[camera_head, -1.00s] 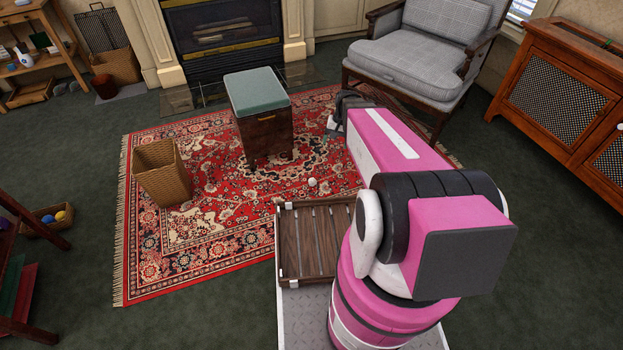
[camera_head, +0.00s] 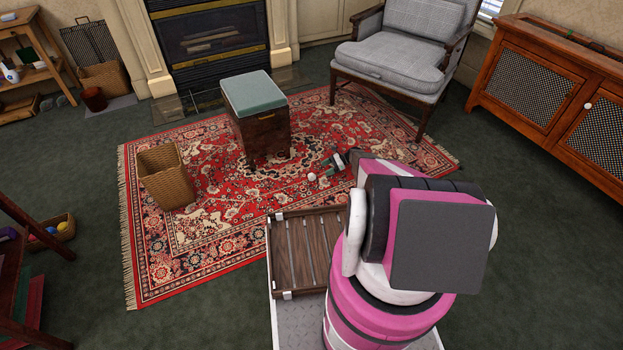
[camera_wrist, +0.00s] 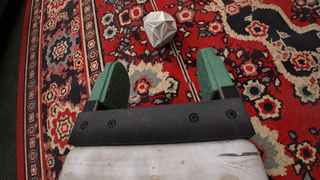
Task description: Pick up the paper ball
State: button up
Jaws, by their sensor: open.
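The paper ball (camera_head: 312,177) is small, white and faceted, and lies on the red patterned rug (camera_head: 222,215). It also shows in the wrist view (camera_wrist: 159,28), near the top, beyond my fingertips and roughly centred between them. My gripper (camera_head: 335,170) is low over the rug, just right of the ball in the head view. In the wrist view its two green fingers (camera_wrist: 160,72) are apart, with only rug between them. The gripper is open and empty, and the ball is not between the fingers.
A wicker basket (camera_head: 166,178) stands on the rug at left. A stool with a green cushion (camera_head: 253,92) stands behind the ball. A slatted wooden tray (camera_head: 296,252) rests on my base. A grey armchair (camera_head: 398,60) stands at back right. The rug around the ball is clear.

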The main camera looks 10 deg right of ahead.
aim_at(311, 176)
jog(key=x, duration=1)
jog(key=shift+a+f, duration=0.2)
jog(key=shift+f, duration=0.1)
jog(key=c, duration=1)
